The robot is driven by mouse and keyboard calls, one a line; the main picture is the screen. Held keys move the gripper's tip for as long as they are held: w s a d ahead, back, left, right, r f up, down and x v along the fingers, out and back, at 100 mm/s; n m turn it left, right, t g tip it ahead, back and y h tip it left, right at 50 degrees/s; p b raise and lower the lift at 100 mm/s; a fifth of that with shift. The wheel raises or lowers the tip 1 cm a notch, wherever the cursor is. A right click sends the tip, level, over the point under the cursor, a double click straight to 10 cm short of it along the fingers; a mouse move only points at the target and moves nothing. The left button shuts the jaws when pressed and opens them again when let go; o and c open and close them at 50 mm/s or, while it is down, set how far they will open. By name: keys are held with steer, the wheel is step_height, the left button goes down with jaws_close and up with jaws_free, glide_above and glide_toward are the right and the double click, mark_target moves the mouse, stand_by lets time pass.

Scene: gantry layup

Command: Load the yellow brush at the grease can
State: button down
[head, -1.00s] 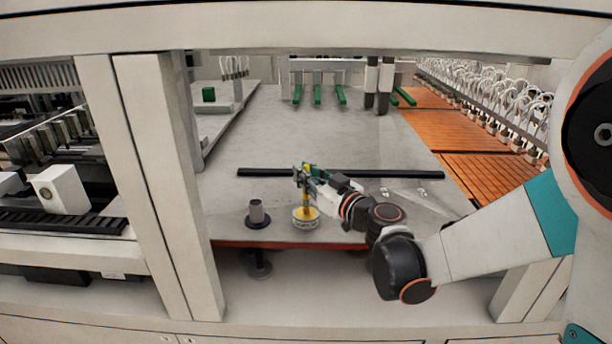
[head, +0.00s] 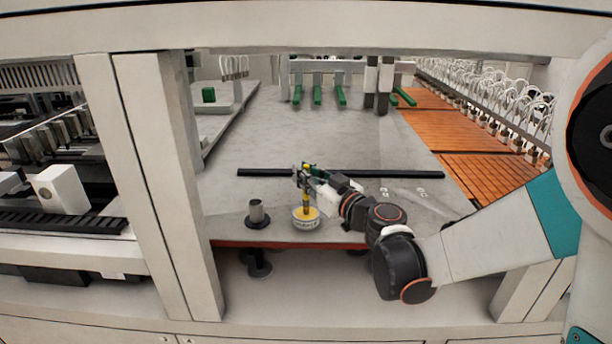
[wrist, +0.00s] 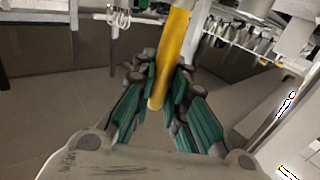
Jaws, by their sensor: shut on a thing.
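The yellow brush (head: 305,202) is upright in my gripper (head: 305,176) in the head view, with its lower end at the grease can (head: 306,222). The can is a low, round, pale tin with a yellow top, standing near the front edge of the table. Whether the bristles touch the grease or sit just above it is too small to tell. In the wrist view, the yellow handle (wrist: 170,60) runs between the teal-padded fingers of my gripper (wrist: 160,95), which are shut on it. The brush's lower end and the can are not visible there.
A long black bar (head: 250,173) lies across the table behind my gripper. A pale post (head: 160,180) rises at the left. The grey table (head: 300,130) is clear beyond the bar.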

steer(key=shift+r+p, duration=2.45)
steer(key=shift+r, duration=1.05)
steer(key=shift+f, duration=0.1)
